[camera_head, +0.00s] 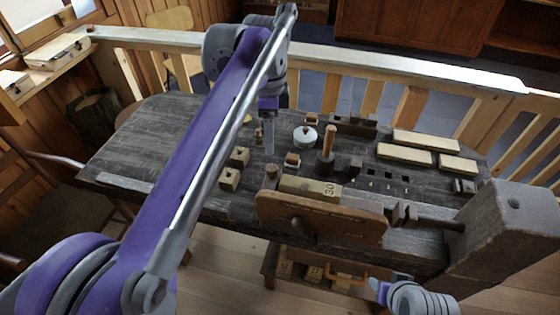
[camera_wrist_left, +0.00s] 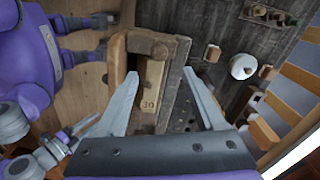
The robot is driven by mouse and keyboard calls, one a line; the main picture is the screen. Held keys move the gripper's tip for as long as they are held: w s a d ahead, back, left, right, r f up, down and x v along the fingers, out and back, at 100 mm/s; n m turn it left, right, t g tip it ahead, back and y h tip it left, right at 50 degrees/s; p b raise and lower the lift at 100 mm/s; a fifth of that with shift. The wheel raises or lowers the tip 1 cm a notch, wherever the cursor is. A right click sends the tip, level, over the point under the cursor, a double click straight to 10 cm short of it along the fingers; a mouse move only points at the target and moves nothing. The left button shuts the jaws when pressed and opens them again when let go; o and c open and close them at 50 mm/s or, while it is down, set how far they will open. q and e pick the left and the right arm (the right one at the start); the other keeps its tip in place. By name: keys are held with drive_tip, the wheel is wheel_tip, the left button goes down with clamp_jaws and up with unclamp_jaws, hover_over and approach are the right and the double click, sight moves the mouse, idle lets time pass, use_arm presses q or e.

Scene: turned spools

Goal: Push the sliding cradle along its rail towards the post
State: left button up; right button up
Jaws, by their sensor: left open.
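I cannot pick out the sliding cradle, its rail or the post with certainty. A dark low rail-like piece with upright parts (camera_head: 355,125) stands at the back of the bench. My left gripper (camera_head: 268,140) is over the bench, partly behind my own arm; in the left wrist view (camera_wrist_left: 162,77) its fingers are spread apart. Between them, lower down, shows a pale block marked 30 (camera_head: 323,188), behind the vise's brown front jaw (camera_head: 320,218); the block also shows in the left wrist view (camera_wrist_left: 150,97). I see nothing held.
A mallet with an upright handle (camera_head: 329,140) and a round pale-topped piece (camera_head: 305,136) stand on the bench (camera_head: 140,150). Pale boards (camera_head: 404,154) lie at the right. A heavy wooden block (camera_head: 505,235) stands at the right end. A railing (camera_head: 400,68) runs behind.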

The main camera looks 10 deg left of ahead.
sight(272, 167)
use_arm(q)
wheel_tip(272, 167, down, 11)
drive_tip(key=shift+d+r+b, duration=0.15)
drive_tip(key=shift+b, duration=0.35)
drive_tip(key=shift+c, duration=0.3)
clamp_jaws()
idle(1.1)
